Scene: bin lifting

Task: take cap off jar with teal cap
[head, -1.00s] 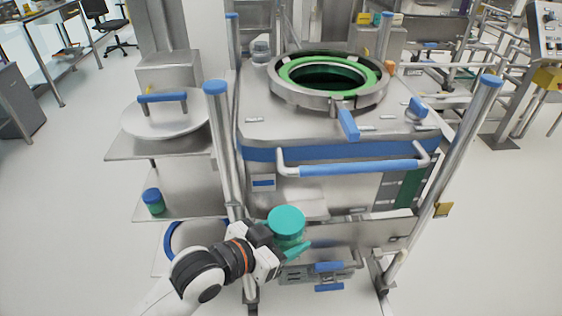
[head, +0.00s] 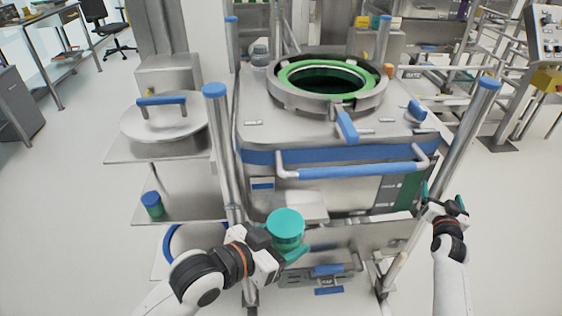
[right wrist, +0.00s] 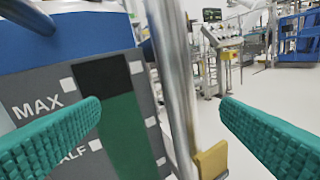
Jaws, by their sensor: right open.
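The jar (head: 288,243) with a round teal cap (head: 285,222) is upright in front of the machine in the head view, its cap on top. My left gripper (head: 284,254) is closed around the jar's body from the lower left; one teal finger shows along its near side, the other is hidden. My right gripper (head: 443,197) is at the right, well apart from the jar, with its fingers spread and empty. In the right wrist view its two teal fingers (right wrist: 160,112) are wide apart with nothing between them.
A steel machine (head: 340,130) with a green-ringed opening and a blue handlebar (head: 358,171) stands behind the jar. A metal post (head: 445,160) rises by my right gripper. A blue-capped jar (head: 152,204) stands on the lower left shelf.

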